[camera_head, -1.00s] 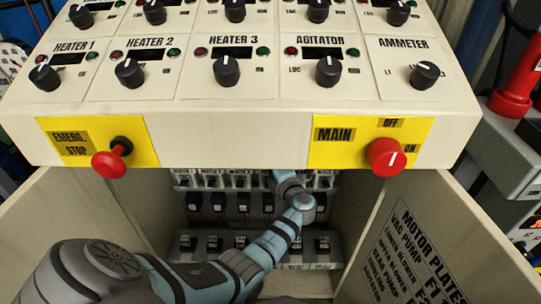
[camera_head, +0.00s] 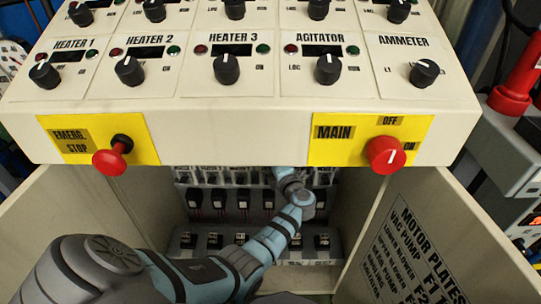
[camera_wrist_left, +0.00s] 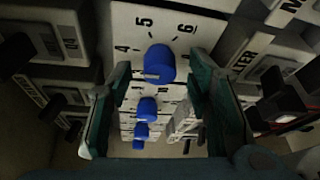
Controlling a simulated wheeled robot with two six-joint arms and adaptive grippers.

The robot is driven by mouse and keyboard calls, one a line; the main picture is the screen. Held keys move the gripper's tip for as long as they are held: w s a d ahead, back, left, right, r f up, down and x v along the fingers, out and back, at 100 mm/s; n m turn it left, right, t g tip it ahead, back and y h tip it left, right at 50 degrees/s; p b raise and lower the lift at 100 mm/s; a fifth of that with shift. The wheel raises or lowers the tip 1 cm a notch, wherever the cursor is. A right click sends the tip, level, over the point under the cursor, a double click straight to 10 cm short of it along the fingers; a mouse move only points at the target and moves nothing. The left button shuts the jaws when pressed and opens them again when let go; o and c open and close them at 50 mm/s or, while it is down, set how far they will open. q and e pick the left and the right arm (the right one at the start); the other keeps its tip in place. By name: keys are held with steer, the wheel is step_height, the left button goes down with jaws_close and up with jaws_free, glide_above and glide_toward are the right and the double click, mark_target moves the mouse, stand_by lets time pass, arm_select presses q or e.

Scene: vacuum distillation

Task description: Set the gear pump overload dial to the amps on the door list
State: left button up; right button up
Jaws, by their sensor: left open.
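Blue overload dials stand in a row on a white numbered plate (camera_wrist_left: 180,22) in the left wrist view. The nearest blue dial (camera_wrist_left: 160,62) sits under the numbers 5 and 6, and several more follow behind it. My left gripper (camera_wrist_left: 158,78) is open, with one finger on each side of the row near that dial; contact cannot be told. In the head view my left arm (camera_head: 262,248) reaches into the cabinet, and its gripper is hidden under the panel. Which dial is the gear pump's cannot be told.
The control panel (camera_head: 235,140) overhangs the cabinet opening, with a red emergency stop (camera_head: 109,158) and a red MAIN knob (camera_head: 386,153). Open doors flank the opening. Rows of dark breakers (camera_head: 218,200) line the inside.

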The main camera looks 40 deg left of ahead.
arm_select(q)
steer(key=v, duration=0.7)
steer(key=shift+s+d, duration=0.15)
steer(key=shift+d, duration=0.05)
